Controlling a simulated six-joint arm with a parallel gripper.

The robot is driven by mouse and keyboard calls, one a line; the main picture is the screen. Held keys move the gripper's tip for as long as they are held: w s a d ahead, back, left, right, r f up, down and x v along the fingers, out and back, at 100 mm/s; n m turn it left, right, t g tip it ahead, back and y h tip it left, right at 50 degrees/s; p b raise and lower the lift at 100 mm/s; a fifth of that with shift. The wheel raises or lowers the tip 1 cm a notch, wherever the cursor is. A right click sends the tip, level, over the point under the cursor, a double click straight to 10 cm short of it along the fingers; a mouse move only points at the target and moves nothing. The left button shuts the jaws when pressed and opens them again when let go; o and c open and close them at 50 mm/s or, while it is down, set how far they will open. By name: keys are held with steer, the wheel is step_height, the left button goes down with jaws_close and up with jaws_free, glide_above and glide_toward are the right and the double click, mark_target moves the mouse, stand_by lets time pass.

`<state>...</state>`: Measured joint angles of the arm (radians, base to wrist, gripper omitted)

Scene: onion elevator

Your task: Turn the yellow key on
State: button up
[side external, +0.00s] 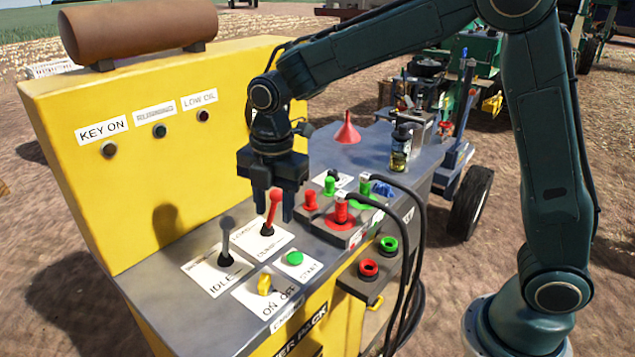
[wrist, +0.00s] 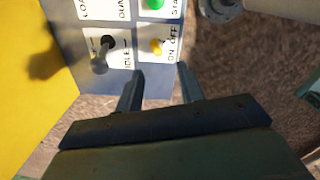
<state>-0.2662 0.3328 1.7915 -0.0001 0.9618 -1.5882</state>
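The yellow key (side external: 265,284) stands on a white plate marked ON and OFF, near the front edge of the grey panel. It also shows in the wrist view (wrist: 156,46), just beyond my fingertips. Which label it points at is too small to tell. My gripper (side external: 273,207) points down above the panel, behind and higher than the key, near the red lever. Its two fingers are apart with nothing between them, as the wrist view (wrist: 160,82) shows too.
A red lever (side external: 271,212) and a dark IDLE lever (side external: 226,243) stand close to the key. The green START button (side external: 295,258) is right beside it. Red and green plugs with black cables (side external: 341,211) stand to the right. A red funnel (side external: 347,131) and bottle (side external: 400,150) are farther back.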

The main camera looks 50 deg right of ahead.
mark_target(265, 275)
steer(key=f+n, duration=0.1)
steer(key=w+a+f+n, duration=0.1)
steer(key=w+a+f, duration=0.1)
steer(key=shift+a+f+n+g, duration=0.1)
steer(key=shift+f+n+g, duration=0.2)
steer(key=shift+f+n, duration=0.1)
steer(key=shift+f, duration=0.1)
step_height(265, 275, down, 14)
steer(key=shift+r, duration=0.25)
stand_by(0.3)
jaws_close()
